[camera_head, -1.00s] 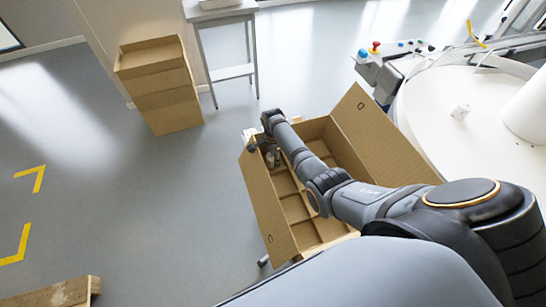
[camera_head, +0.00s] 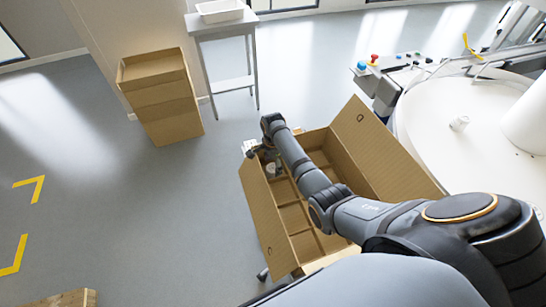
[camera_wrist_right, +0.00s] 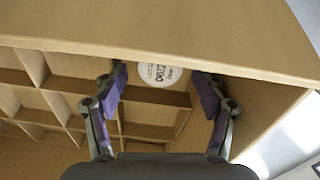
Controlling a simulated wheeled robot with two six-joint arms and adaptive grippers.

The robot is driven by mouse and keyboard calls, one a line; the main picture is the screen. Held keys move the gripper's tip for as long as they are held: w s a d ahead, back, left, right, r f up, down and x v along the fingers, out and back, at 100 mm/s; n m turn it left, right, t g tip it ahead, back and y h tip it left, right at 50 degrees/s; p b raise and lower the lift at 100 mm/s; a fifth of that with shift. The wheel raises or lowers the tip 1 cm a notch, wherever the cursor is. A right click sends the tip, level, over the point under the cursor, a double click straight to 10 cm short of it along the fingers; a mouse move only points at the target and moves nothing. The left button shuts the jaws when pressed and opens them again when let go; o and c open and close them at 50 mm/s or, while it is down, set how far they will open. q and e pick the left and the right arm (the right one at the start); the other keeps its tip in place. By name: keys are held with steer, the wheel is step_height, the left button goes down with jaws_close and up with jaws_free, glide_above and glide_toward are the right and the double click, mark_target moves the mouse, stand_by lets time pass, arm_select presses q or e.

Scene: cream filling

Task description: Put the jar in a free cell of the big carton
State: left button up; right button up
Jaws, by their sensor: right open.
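The big carton (camera_head: 262,210) stands open on the floor side of the round table, with its flaps spread and dividers forming cells inside. My right arm reaches over it to the far end, where my right gripper (camera_head: 264,152) points down, partly hidden by its own wrist. In the right wrist view the right gripper (camera_wrist_right: 160,90) is open, its purple-padded fingers apart. A jar with a round white printed lid (camera_wrist_right: 160,74) lies between and just beyond the fingertips, in a cell by the carton wall (camera_wrist_right: 190,35), which cuts off part of it. My left gripper is not in view.
Several carton cells (camera_wrist_right: 45,100) look empty. A stack of brown boxes (camera_head: 165,100) and a grey side table (camera_head: 222,25) stand at the back.

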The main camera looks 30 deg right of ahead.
step_height(320, 180, up, 9)
steer(key=shift+f, duration=0.2)
stand_by(0.5)
